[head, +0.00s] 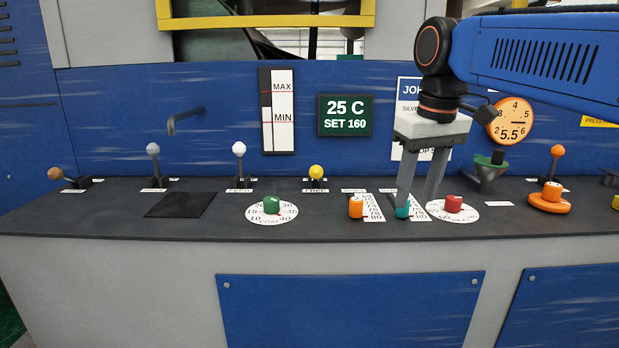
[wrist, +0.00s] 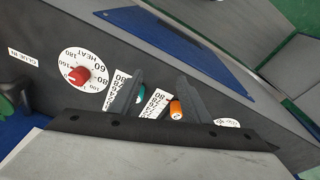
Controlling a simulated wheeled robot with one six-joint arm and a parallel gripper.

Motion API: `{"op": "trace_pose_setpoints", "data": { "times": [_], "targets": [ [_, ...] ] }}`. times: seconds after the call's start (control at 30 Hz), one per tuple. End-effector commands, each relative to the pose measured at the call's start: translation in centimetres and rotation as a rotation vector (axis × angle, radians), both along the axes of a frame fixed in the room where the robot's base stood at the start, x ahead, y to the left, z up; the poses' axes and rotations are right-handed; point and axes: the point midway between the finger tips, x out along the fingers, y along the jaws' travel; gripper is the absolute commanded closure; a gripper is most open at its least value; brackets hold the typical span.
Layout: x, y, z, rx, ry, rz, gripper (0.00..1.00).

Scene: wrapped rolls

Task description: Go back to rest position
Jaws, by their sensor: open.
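My gripper (head: 417,198) points down over the console with its two fingers apart and nothing held. In the head view the left finger's tip overlaps a teal slider knob (head: 402,211); I cannot tell whether they touch. In the wrist view both fingers (wrist: 158,80) reach towards the panel. The teal knob (wrist: 141,92) shows between them, close to the left finger. An orange slider knob (wrist: 176,110) shows near the right finger; in the head view it stands left of the gripper (head: 356,207).
A red knob on a white dial (head: 453,204) stands just right of the fingers, a green knob (head: 271,205) further left. Several levers line the console's back. A green display (head: 344,115) reads 25 C, SET 160.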

Motion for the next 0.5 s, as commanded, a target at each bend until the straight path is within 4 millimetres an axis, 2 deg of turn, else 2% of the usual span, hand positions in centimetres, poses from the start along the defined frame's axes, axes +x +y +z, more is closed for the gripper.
{"op": "trace_pose_setpoints", "data": {
  "times": [0.03, 0.2, 0.37, 0.5],
  "targets": [
    [-1.3, -0.9, -1.3, 0.004, -0.014, -0.022, 0.57],
    [-5.0, -3.2, -6.1, 0.019, -0.066, -0.099, 0.57],
    [-8.6, -5.1, -11.1, 0.033, -0.115, -0.168, 0.57],
    [-11.8, -6.4, -16.0, 0.044, -0.159, -0.229, 0.57]
  ]
}}
